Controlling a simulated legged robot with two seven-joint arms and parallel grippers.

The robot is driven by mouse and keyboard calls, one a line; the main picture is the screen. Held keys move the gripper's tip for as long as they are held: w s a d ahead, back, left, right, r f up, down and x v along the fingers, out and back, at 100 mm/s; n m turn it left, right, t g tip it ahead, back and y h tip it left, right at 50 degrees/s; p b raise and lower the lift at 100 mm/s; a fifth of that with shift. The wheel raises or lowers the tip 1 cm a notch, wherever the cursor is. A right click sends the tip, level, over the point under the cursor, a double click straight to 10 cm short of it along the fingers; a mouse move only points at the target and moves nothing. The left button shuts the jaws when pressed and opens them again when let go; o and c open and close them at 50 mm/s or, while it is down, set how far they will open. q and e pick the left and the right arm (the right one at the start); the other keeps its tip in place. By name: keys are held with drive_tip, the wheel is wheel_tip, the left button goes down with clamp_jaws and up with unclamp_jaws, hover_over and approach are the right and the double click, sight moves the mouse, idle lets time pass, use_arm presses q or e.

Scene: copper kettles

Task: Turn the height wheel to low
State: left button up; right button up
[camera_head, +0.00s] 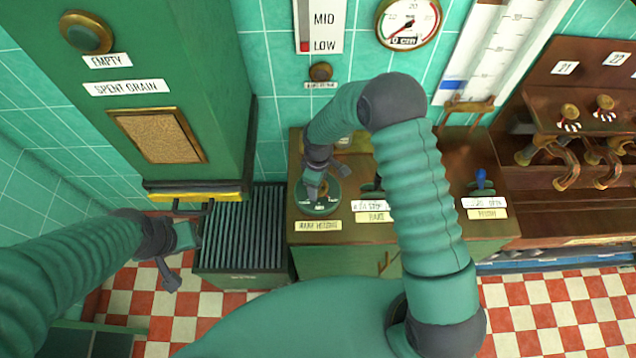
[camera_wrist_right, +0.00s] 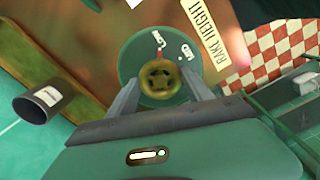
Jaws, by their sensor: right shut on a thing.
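The height wheel is a green disc (camera_wrist_right: 140,58) with a brass hub (camera_wrist_right: 160,78), above a "RAKE HEIGHT" label (camera_head: 318,226) on the wooden counter. In the right wrist view its face shows "LOW" and "MID", and a red mark sits beside "LOW". My right gripper (camera_wrist_right: 162,82) is shut on the brass hub, one finger on each side. In the head view the disc (camera_head: 325,205) is partly hidden by that gripper (camera_head: 316,192). A wall gauge (camera_head: 320,25) reads MID and LOW, with red at LOW. My left gripper (camera_head: 188,245) is open and empty, over the floor.
Other labelled controls stand right of the wheel, including a blue lever (camera_head: 480,178). A dark slatted grate (camera_head: 240,235) lies left of the counter. A green spent grain cabinet (camera_head: 160,100) stands at left. A round dial (camera_head: 408,20) hangs on the tiled wall.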

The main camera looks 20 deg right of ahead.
drive_tip(key=shift+w+r, duration=0.2)
drive_tip(key=shift+w, duration=0.1)
drive_tip(key=o, duration=1.4)
drive_tip(key=shift+s+f, duration=0.15)
wheel_tip(320, 180, up, 17)
drive_tip(key=b, duration=0.2)
drive_tip(key=shift+f+b, duration=0.1)
drive_tip(key=shift+b, duration=0.3)
